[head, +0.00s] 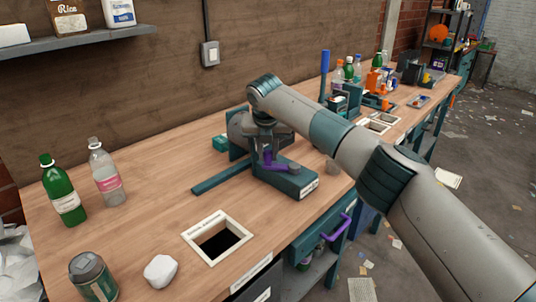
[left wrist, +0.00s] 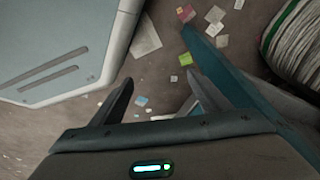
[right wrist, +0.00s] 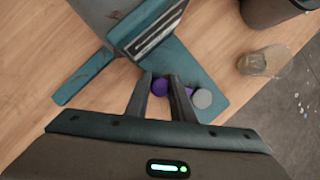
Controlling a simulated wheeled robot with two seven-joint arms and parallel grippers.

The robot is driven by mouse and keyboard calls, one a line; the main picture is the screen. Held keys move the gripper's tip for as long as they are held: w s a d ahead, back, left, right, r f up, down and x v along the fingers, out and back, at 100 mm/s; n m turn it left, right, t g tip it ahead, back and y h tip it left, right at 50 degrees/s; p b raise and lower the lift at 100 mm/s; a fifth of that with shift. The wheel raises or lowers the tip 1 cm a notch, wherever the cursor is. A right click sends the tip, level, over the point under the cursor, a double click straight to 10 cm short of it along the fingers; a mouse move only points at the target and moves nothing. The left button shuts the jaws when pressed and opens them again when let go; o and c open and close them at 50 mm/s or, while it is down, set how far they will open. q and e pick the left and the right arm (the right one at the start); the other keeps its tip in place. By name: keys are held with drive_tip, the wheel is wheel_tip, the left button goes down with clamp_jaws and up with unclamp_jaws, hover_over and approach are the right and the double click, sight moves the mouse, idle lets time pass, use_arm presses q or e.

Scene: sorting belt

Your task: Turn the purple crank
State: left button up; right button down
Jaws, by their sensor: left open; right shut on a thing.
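The purple crank (head: 280,166) sits on a teal base (head: 292,184) on the wooden workbench. A grey round end shows beside its arm. My right gripper (right wrist: 160,80) comes down from above and is shut on the purple crank, which shows between its fingers in the right wrist view (right wrist: 160,88). In the head view the arm and wrist cover part of the crank and the device behind it. My left gripper (left wrist: 158,78) is open and empty over the littered floor; it is not in the head view.
A framed square hole (head: 190,236) opens in the bench in front. A purple drawer handle (head: 325,235) juts from the bench front.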

drive_tip(key=c, duration=1.5)
unclamp_jaws()
drive_tip(key=shift+c, duration=0.2)
drive_tip(key=shift+s+r, duration=0.15)
drive_tip(key=shift+r, duration=0.35)
use_arm(q)
wheel_tip(320, 180, up, 6)
drive_tip(key=w+b, duration=0.1)
drive_tip(key=b, duration=0.1)
drive_tip(key=shift+w+d, duration=0.3)
drive_tip(key=shift+d, duration=0.05)
use_arm(e)
drive_tip(key=v, duration=1.6)
drive_tip(key=shift+r, duration=0.2)
